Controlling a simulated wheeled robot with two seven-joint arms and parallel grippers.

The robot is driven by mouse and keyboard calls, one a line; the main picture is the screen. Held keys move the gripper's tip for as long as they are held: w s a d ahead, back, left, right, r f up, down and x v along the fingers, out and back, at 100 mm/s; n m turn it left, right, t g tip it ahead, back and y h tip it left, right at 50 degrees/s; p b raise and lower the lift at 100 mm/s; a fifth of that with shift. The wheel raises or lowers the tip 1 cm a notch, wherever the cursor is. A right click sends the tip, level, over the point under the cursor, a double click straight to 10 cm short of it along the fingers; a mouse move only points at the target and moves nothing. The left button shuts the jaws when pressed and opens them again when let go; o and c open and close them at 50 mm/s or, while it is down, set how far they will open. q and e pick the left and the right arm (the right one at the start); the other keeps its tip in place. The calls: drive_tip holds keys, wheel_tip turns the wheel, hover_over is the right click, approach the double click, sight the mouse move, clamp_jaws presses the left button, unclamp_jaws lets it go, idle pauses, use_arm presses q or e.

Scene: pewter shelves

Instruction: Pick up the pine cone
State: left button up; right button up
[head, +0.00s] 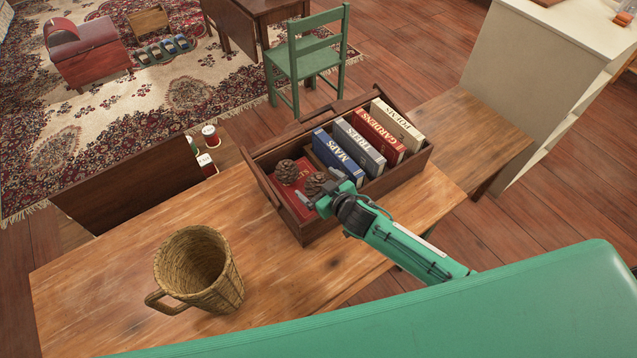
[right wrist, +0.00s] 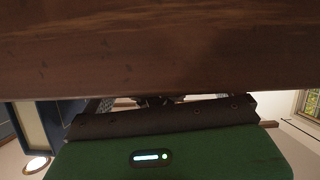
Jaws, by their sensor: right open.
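Two brown pine cones show in the head view, in the left end of a dark wooden box (head: 300,232). One pine cone (head: 287,171) lies farther back on a red book (head: 283,188). The other pine cone (head: 315,182) is nearer, at my right gripper (head: 321,188). My right gripper is open, with its fingers around or just above this nearer cone; contact cannot be told. In the right wrist view, brown wood (right wrist: 160,50) fills the upper half and hides most of the fingers. My left gripper is not in view.
Upright books, such as a blue one (head: 337,157) and a red one (head: 379,135), fill the right part of the box. A woven mug (head: 198,270) stands on the wooden table (head: 110,290) at left. Small spools (head: 209,135) stand behind the table. A green chair (head: 305,60) is beyond.

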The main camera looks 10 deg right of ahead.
drive_tip(key=shift+w+a+f, duration=0.25)
drive_tip(key=shift+w+f, duration=0.1)
drive_tip(key=shift+w, duration=0.25)
drive_tip(key=c, duration=1.1)
drive_tip(key=shift+o, duration=0.2)
drive_tip(key=shift+r, duration=0.15)
